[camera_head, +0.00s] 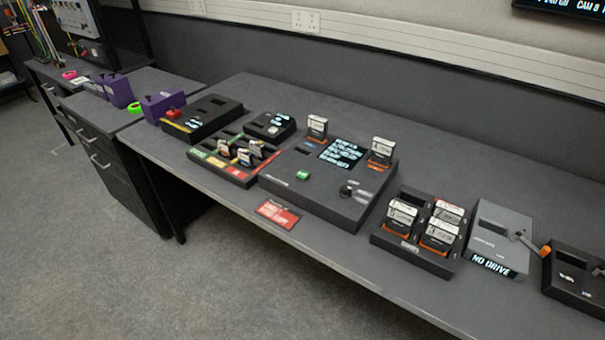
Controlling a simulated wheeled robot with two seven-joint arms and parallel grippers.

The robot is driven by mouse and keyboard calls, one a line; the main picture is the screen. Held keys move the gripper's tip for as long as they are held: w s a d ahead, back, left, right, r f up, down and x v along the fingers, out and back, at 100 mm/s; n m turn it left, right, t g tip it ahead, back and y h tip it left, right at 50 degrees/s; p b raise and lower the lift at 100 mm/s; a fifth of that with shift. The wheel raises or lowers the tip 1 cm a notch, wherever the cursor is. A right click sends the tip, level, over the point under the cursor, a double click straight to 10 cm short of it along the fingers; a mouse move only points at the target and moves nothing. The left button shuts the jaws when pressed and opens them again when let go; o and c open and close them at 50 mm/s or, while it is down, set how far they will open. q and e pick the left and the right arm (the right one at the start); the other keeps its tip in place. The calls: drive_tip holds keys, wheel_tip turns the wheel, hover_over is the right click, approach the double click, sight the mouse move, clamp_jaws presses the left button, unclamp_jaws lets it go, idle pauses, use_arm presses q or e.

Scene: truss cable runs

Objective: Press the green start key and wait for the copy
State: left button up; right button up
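The green start key (303,175) sits on the front left of a dark copy station (325,198) in the middle of the desk. A lit screen (341,153) is on the station's top; its text is too small to read. A dark knob or switch (348,189) is at the station's front right. Neither of my grippers is in view.
Right of the station are a rack (411,255) with several drives, a grey box (510,227) reading "NO DRIVE" and another dark box (577,283). Left is a coloured card tray (237,178). A red card (278,214) lies at the front edge.

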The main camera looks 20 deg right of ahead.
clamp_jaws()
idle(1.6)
